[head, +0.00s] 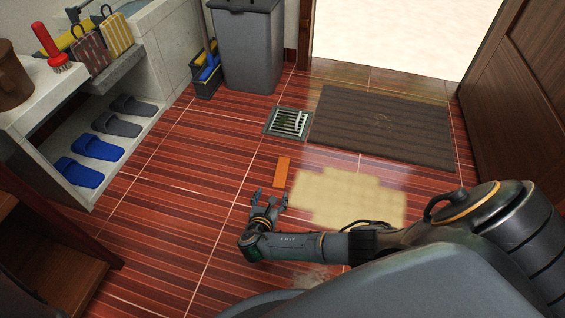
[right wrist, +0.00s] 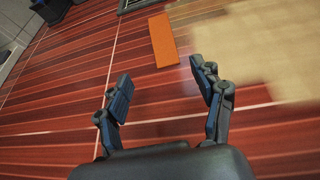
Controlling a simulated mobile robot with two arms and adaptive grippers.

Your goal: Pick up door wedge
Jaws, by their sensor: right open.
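The door wedge (head: 282,172) is a small orange block lying on the red striped floor, just left of the pale patch. It also shows in the right wrist view (right wrist: 163,40), beyond my fingertips and roughly between them. My right gripper (head: 269,193) is open and empty, a short way on the near side of the wedge and apart from it. Its two spread fingers show in the right wrist view (right wrist: 163,75). My left gripper is in neither view.
A floor drain (head: 289,122) and a dark doormat (head: 385,128) lie beyond the wedge. A grey bin (head: 247,50) stands at the back. A stone shelf with blue slippers (head: 95,147) is at the left, and a wooden door (head: 520,90) at the right. Floor around the wedge is clear.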

